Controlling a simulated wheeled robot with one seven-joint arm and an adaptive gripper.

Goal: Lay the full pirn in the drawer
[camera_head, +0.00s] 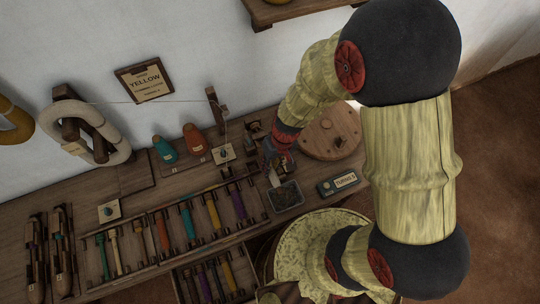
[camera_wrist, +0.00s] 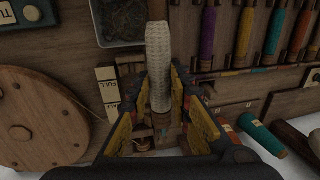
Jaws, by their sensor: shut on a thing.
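My gripper (camera_wrist: 160,98) is shut on a pirn (camera_wrist: 159,52) wound with pale, off-white yarn, which stands out beyond the fingertips in the wrist view. In the head view my gripper (camera_head: 275,160) is over the bench, left of the round wooden disc, and the pale pirn (camera_head: 274,178) shows only small beneath it. An open drawer (camera_head: 176,286) juts out below the bench front at the bottom of the head view. Several coloured pirns lie in it; its lower part is cut off. My gripper is above and right of it in the picture, well apart.
A rack (camera_head: 157,262) of coloured pirns runs along the bench front. A dark tray (camera_head: 284,196) and a counter marked TURNS (camera_head: 338,184) lie near my gripper. The round disc (camera_head: 330,132) is to its right. Teal (camera_head: 163,149) and rust-coloured (camera_head: 194,139) cones stand behind.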

